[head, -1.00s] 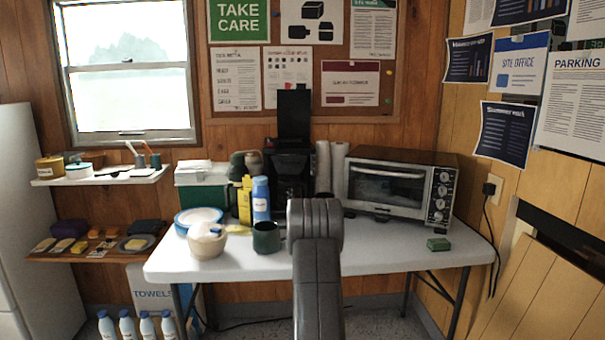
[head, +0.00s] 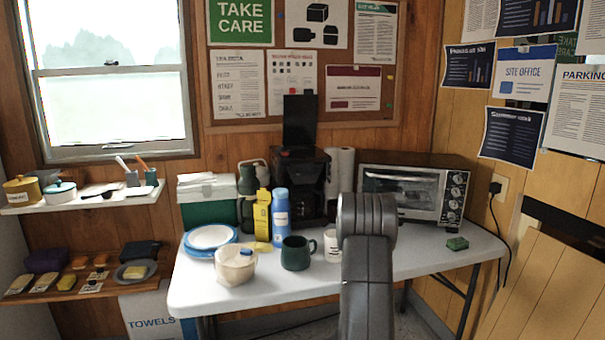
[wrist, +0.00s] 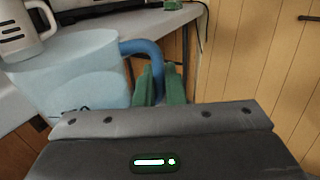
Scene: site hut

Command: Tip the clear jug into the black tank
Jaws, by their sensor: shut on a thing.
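The clear jug (wrist: 75,78) is pale, bluish and see-through, with a blue handle (wrist: 143,48), in the wrist view. My gripper (wrist: 160,86) has green fingers shut on that handle. The jug looks about upright beside the table edge. Its contents cannot be made out. In the head view my arm hides the jug and gripper. The black machine with the tank (head: 300,178) stands at the back of the table in the head view, its lid (head: 300,120) raised. The inside of the tank is not visible.
The table's front left is clear.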

